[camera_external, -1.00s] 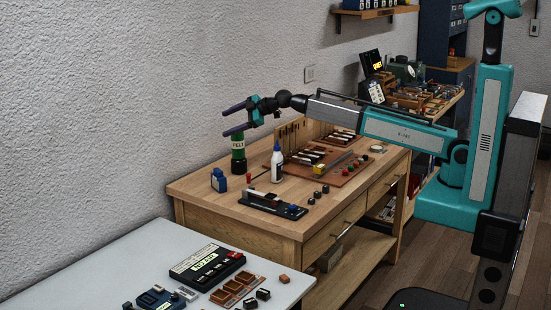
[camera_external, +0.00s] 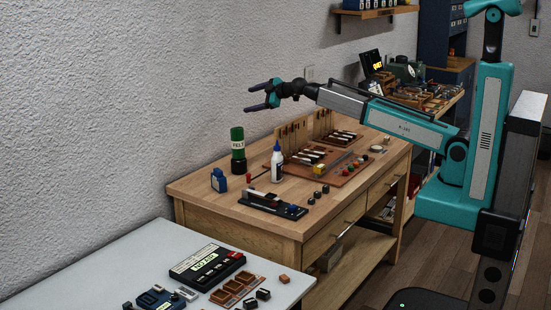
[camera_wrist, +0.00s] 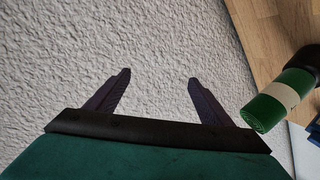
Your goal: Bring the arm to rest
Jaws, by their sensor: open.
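My gripper (camera_external: 247,97) is open and empty, raised above the far left part of the wooden workbench (camera_external: 205,190) and pointing left toward the wall. In the wrist view its two dark fingers (camera_wrist: 160,82) stand apart with only the textured wall (camera_wrist: 150,40) behind them. My arm reaches in from the right, tilted slightly upward toward the gripper. The green felt cylinder (camera_external: 238,138) stands upright on a black base on the bench, below the gripper and apart from it. The cylinder also shows at the right of the wrist view (camera_wrist: 265,112).
A white glue bottle (camera_external: 277,165), a small blue bottle (camera_external: 219,181) and a dark key fixture (camera_external: 272,206) stand on the bench. Piano parts lie on a brown board (camera_external: 330,178). A grey table (camera_external: 110,260) is in front. The air around the gripper is clear.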

